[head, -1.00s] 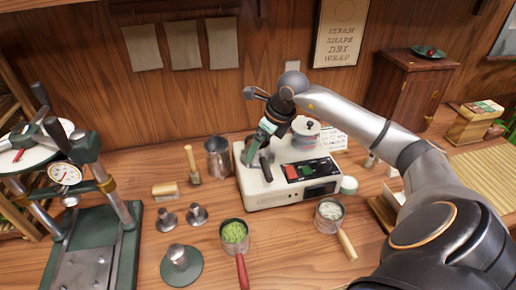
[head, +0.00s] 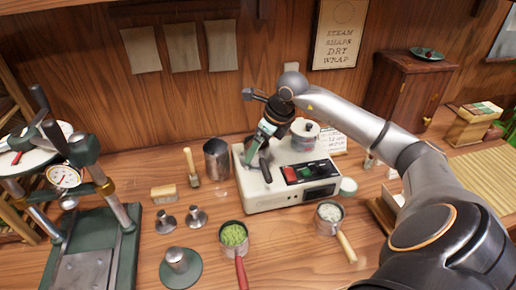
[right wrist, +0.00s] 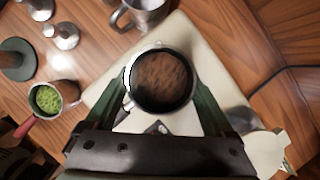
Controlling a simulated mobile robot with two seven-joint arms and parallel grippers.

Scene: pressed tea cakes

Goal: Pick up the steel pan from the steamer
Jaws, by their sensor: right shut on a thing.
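The steel pan (right wrist: 151,50) shows in the right wrist view as a round metal vessel with dark brown loose tea in it. My right gripper (right wrist: 163,88) is shut on the pan, with one green finger on each side of it. In the head view the right gripper (head: 258,158) is over the left part of the cream steamer (head: 281,196), and it hides most of the pan. The steamer has red and green buttons on its front and a lidded pot at its right. I cannot tell whether the pan touches the steamer top. My left gripper is not in view.
A steel jug (head: 217,160) stands just left of the steamer. A pan of green leaves (head: 234,235) and a pan of pale pieces (head: 329,212) stand in front. A green press (head: 95,250) is at the left. A wooden cabinet (head: 412,88) is behind at the right.

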